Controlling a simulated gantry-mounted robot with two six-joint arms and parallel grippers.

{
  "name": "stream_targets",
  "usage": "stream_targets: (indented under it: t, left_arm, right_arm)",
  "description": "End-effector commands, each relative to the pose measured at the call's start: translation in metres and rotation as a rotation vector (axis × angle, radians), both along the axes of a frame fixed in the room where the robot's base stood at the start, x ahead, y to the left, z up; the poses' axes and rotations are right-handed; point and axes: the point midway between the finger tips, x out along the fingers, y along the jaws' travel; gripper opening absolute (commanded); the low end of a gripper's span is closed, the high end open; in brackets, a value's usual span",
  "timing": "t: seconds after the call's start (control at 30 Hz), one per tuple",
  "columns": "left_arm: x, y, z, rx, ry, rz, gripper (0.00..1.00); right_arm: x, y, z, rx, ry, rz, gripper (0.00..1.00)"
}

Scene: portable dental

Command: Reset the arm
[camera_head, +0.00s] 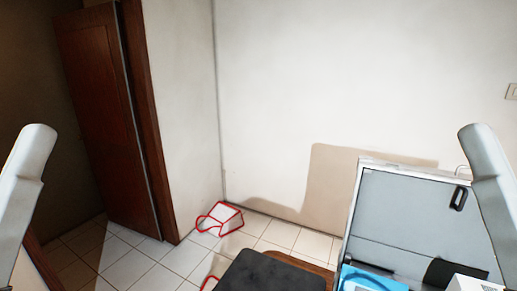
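In the head view, a pale grey link of my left arm (24,185) stands at the left edge. A matching link of my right arm (490,190) stands at the right edge. Both links are upright and slightly tilted. Neither gripper shows, so I cannot see whether they are open or holding anything. No contact between the arms and other things is visible.
An open grey case (405,225) with a black handle stands at the lower right, with a blue item (370,280) and a white box (470,284) by it. A dark padded surface (270,273) is at bottom centre. A brown door (105,120) stands left. A red-edged white object (220,218) lies on the tiled floor.

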Motion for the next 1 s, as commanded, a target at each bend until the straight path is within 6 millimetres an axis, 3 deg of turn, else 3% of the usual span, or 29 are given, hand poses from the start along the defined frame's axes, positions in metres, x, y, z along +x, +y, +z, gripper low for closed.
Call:
stream_targets:
  t: [0.03,0.17,0.5,0.6,0.77,1.0]
  left_arm:
    - [0.000,0.000,0.042,0.000,-0.001,0.000,0.57]
    - [0.000,0.000,0.098,0.000,0.000,0.001,0.57]
    - [0.000,0.001,0.268,0.001,0.000,0.001,0.57]
    - [0.000,0.001,0.307,0.000,0.000,0.000,0.57]
    - [0.000,0.001,0.338,0.000,0.000,0.000,0.57]
    - [0.001,0.001,0.336,0.001,0.001,0.001,0.57]
  right_arm:
    - [0.000,0.001,0.041,0.001,0.001,0.002,0.72]
    - [0.001,0.001,0.097,0.002,0.002,0.005,0.72]
    - [0.002,0.002,0.267,0.002,0.003,0.009,0.72]
    - [0.002,0.002,0.306,0.002,0.003,0.009,0.72]
    - [0.002,0.002,0.336,0.002,0.004,0.009,0.72]
    - [0.002,0.002,0.335,0.002,0.003,0.009,0.72]
